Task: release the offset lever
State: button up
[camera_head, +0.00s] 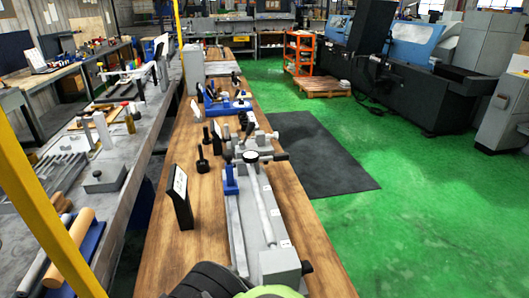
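A long grey fixture (262,216) lies along the wooden bench, running away from me. Near its far end a bar with black ends (265,157) crosses it, next to a round pale dial-like part (251,157) on a stem. I cannot tell for certain which part is the offset lever. A blue block (230,180) stands at the fixture's left side. A black and green part of my arm shows at the bottom edge, close to the fixture's near end. My gripper is not in view, and nothing is seen touching the fixture.
A black upright panel (178,197) and a black knobbed post (202,160) stand left of the fixture on the wooden bench (165,256). Blue tooling (226,104) sits farther back. A yellow post (45,215) crosses at left. Green floor is open at right.

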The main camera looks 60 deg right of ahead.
aim_at(250, 127)
jog(key=z, duration=1.95)
jog(key=l+z, duration=0.1)
jog(key=l, duration=0.35)
jog(key=i+l, duration=0.1)
jog(key=l, duration=0.35)
jog(key=i+l+z, duration=0.15)
jog(key=l, duration=0.75)
jog(key=i+l+z, duration=0.15)
jog(key=l, duration=0.3)
jog(key=i+l+u, duration=0.1)
jog(key=i+u, duration=0.2)
jog(key=u, duration=0.15)
jog(key=i+l+u, duration=0.25)
jog(key=u, duration=0.25)
jog(key=i+l+u, duration=0.1)
jog(key=i+u, duration=0.15)
jog(key=u, duration=0.2)
jog(key=i+l+u, duration=0.15)
jog(key=u, duration=0.3)
jog(key=i+l+u, duration=0.25)
jog(key=u, duration=0.2)
jog(key=i+l+u, duration=0.15)
jog(key=l+u, duration=0.15)
jog(key=u, duration=0.15)
jog(key=i+l+u, duration=0.1)
jog(key=l+u, duration=0.2)
jog(key=u, duration=0.15)
jog(key=l+u, duration=0.45)
jog(key=j, duration=0.1)
